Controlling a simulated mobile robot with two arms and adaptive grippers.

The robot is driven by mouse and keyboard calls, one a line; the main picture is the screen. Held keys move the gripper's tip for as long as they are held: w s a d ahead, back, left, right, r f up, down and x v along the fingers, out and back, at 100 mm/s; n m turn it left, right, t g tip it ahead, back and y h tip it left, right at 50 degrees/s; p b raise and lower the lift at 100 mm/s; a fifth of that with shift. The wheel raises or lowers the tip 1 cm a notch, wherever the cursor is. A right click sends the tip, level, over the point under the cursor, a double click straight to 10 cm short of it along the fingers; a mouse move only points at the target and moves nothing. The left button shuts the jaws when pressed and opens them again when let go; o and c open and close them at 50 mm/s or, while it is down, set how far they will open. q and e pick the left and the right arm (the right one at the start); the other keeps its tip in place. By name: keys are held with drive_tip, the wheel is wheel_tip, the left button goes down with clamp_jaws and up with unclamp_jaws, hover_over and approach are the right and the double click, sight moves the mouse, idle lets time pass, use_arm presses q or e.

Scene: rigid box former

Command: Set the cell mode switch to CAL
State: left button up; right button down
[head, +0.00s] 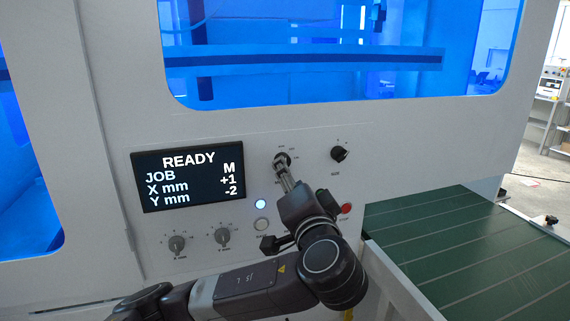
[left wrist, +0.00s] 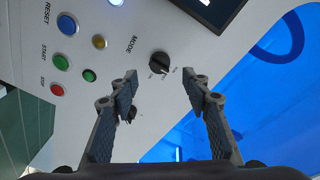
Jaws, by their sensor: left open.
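The mode switch (left wrist: 160,63) is a round dark knob on the light panel, with the word MODE beside it in the left wrist view. The small position labels around it are too small to read surely, so I cannot tell its setting. My left gripper (left wrist: 160,80) is open, with its fingertips apart on either side of the knob in that picture; no contact shows. In the head view my left gripper (head: 286,176) reaches up to the panel and partly covers the mode switch (head: 282,158). My right gripper is out of view.
A second black knob (head: 339,153) sits right of the mode switch. A display (head: 188,175) reads READY, JOB M, X +1, Y -2. Two grey dials (head: 177,244) (head: 222,236), a lit indicator (head: 260,204) and a red button (head: 346,208) are close by. A green conveyor (head: 470,250) lies right.

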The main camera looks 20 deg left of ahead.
use_arm(q)
drive_tip(key=p+x, duration=0.1)
drive_tip(key=x, duration=0.5)
drive_tip(key=shift+w+p, duration=0.2)
drive_tip(key=shift+p, duration=0.1)
drive_tip(key=shift+a, duration=0.1)
drive_tip(key=shift+c, duration=0.4)
drive_tip(key=c, duration=1.1)
